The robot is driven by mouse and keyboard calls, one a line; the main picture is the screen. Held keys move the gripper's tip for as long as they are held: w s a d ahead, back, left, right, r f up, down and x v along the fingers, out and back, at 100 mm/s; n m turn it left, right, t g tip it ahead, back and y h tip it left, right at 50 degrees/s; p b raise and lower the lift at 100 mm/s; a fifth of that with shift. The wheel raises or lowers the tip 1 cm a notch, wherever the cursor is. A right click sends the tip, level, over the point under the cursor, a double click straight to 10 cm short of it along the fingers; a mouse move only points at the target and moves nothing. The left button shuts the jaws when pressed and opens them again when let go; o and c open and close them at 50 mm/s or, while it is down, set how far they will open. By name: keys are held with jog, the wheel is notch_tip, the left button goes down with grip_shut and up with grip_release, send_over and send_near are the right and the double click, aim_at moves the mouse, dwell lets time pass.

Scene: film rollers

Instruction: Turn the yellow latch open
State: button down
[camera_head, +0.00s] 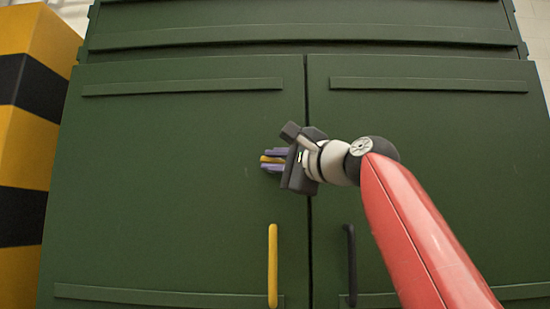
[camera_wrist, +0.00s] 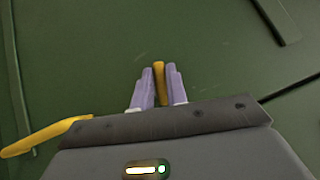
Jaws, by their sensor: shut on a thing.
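The yellow latch (camera_head: 267,159) is on the left door of the green cabinet, near the seam between the doors. It looks roughly level, pointing left, in the head view. In the wrist view the latch (camera_wrist: 159,80) shows as a yellow bar between my two purple fingers. My gripper (camera_head: 272,160) is shut on the latch, one finger on each side of it. The gripper body hides the latch's right part and pivot.
The green cabinet's left door (camera_head: 160,180) carries a yellow vertical handle (camera_head: 272,265) below the latch, also at the left of the wrist view (camera_wrist: 45,136). The right door (camera_head: 450,150) has a black handle (camera_head: 350,265). A yellow-and-black striped block (camera_head: 25,130) stands left.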

jog(key=c, duration=1.4)
grip_release()
jog(key=b+v, duration=0.4)
jog(key=v, duration=0.3)
jog(key=shift+s+d, duration=0.3)
jog(key=shift+f, duration=0.1)
